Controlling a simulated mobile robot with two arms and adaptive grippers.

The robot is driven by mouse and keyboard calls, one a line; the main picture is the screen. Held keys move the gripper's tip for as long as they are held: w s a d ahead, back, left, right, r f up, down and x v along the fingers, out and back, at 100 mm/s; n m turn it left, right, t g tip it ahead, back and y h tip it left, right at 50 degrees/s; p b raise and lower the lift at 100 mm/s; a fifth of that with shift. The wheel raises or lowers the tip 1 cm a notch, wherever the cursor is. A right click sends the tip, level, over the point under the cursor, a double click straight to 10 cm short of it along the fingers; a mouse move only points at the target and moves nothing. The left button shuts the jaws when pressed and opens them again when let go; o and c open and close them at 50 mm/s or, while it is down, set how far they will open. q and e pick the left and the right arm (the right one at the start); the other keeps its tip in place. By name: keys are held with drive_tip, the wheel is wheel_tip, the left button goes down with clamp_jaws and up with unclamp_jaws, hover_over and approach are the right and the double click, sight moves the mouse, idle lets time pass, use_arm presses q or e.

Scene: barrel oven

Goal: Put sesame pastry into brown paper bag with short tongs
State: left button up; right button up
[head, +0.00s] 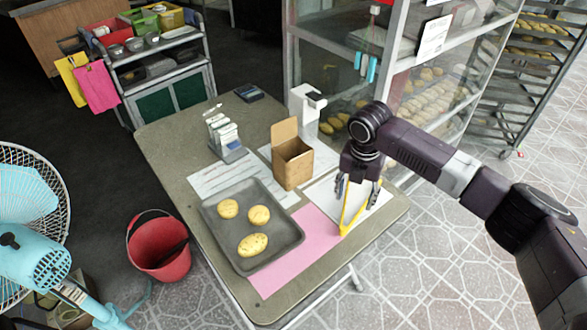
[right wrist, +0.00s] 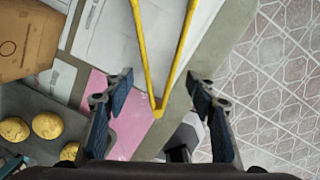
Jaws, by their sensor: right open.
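The yellow short tongs (head: 346,222) are at the table's right side, by a white sheet and a pink mat. In the right wrist view the tongs (right wrist: 149,63) form a V, its closed end between my fingers. My right gripper (head: 358,192) is open above them; its fingers (right wrist: 160,105) are wide apart and touch nothing visible. A brown paper bag (head: 293,168) stands upright, open at the top, left of the gripper. An oval, speckled pastry (head: 253,244), seemingly the sesame one, lies on the grey tray, left of and nearer than the gripper. My left gripper is not in view.
Two rounder pastries (head: 228,209) share the tray (head: 284,237). A white dispenser-like device (head: 305,112) and a card holder (head: 225,138) stand behind. A glass cabinet (head: 340,60) rises close beyond the right arm. A red bucket (head: 160,250) is on the floor at left.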

sight(351, 212)
wheel_tip(351, 212, down, 2)
drive_tip(key=shift+w+f+b, duration=0.1)
drive_tip(key=shift+b, duration=0.45)
drive_tip(key=shift+f, duration=0.25)
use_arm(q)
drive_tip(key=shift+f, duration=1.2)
use_arm(e)
drive_tip(key=shift+w+d+f, duration=0.1)
drive_tip(key=shift+w+f, duration=0.1)
drive_tip(key=shift+f, duration=1.05)
drive_tip(key=shift+c, duration=0.2)
drive_tip(key=c, duration=0.6)
drive_tip(key=shift+c, duration=0.2)
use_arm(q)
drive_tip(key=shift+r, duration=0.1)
use_arm(e)
drive_tip(key=shift+r, duration=0.15)
use_arm(q)
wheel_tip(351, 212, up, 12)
drive_tip(key=p, duration=1.2)
use_arm(e)
wheel_tip(351, 212, up, 12)
